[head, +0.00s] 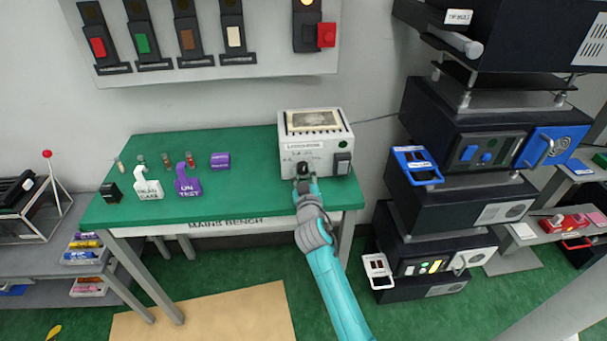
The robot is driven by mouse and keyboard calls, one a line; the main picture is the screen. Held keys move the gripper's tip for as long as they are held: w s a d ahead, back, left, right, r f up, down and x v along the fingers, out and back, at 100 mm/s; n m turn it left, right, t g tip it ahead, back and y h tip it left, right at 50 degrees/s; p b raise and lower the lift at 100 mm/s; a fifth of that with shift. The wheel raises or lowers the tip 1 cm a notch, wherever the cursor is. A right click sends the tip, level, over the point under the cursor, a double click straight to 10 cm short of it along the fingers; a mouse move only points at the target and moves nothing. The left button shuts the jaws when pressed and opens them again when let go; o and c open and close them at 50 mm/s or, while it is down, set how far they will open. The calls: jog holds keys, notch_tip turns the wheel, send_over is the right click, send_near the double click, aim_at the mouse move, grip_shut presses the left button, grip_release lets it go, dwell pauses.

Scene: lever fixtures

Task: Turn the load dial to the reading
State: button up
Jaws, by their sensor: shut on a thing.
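The load unit (312,124) is a white box on the green bench, with a meter window (313,119) on its sloped top. Its dial (303,169) is a dark knob low on the front face, partly hidden by my gripper. My gripper (303,179) is at the front face, shut on the dial. A black switch (342,163) sits to the right of the dial, with a small green light (343,145) above it. The meter's reading is too small to make out.
The green bench (240,200) has white and purple tags (187,181), small bottles and a purple cylinder (220,160) left of the box. A wall panel with coloured levers (143,42) hangs behind. Black stacked units (460,130) stand close on the right.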

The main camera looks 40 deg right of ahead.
jog(key=n, duration=0.6)
jog(key=shift+n, duration=0.3)
dwell(0.4)
jog(key=o, duration=1.2)
jog(key=shift+c, duration=0.2)
jog(key=shift+s, duration=0.1)
jog(key=v, duration=1.2)
